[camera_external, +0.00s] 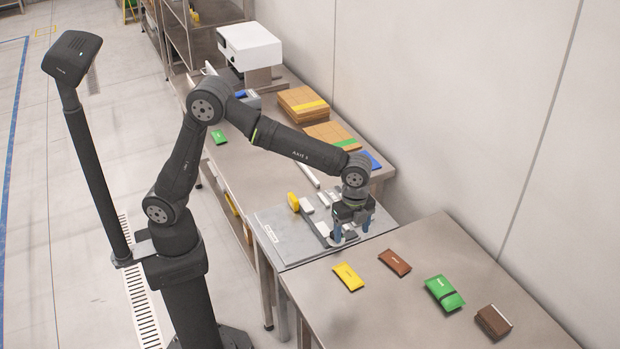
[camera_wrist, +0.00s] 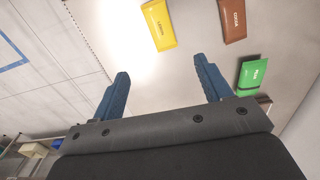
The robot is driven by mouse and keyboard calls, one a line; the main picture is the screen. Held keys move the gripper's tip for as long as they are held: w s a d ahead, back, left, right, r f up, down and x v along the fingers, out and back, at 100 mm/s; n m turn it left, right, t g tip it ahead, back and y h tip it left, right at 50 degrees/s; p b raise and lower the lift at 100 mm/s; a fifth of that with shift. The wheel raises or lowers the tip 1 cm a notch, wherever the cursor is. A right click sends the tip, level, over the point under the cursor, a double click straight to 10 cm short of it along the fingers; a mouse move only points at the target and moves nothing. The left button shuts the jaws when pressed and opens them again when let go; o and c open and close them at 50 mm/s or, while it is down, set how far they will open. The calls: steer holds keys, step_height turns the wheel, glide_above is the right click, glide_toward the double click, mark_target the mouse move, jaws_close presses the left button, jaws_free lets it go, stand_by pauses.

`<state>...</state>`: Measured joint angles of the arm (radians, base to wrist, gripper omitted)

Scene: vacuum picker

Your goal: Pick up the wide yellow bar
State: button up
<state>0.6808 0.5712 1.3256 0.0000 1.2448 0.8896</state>
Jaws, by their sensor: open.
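The yellow bar (camera_external: 348,277) lies flat on the near table, close to its left edge. It also shows in the wrist view (camera_wrist: 159,25), at the top, beyond my fingertips. My gripper (camera_external: 352,228) hangs over the grey board beside the near table, behind the yellow bar in the outside view. In the wrist view its two blue fingers (camera_wrist: 161,82) stand wide apart with nothing between them. The gripper is clear of the bar.
Right of the yellow bar lie a brown bar (camera_external: 394,262), a green bar (camera_external: 444,293) and a darker brown bar (camera_external: 493,321). The grey board (camera_external: 285,235) holds small parts and a yellow disc (camera_external: 293,202). Cardboard stacks (camera_external: 303,103) stand farther back. The near table's front is clear.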

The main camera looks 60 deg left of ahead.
steer(key=a+f+h, duration=0.2)
steer(key=a+h, duration=0.2)
steer(key=a, duration=0.4)
steer(key=n, duration=0.1)
glide_toward(348, 273)
steer(key=x, duration=0.3)
steer(key=shift+w+a, duration=0.15)
steer(key=shift+a, duration=0.15)
steer(key=shift+h, duration=0.3)
steer(key=x, duration=0.5)
steer(key=shift+s+d, duration=0.2)
steer(key=c, duration=1.1)
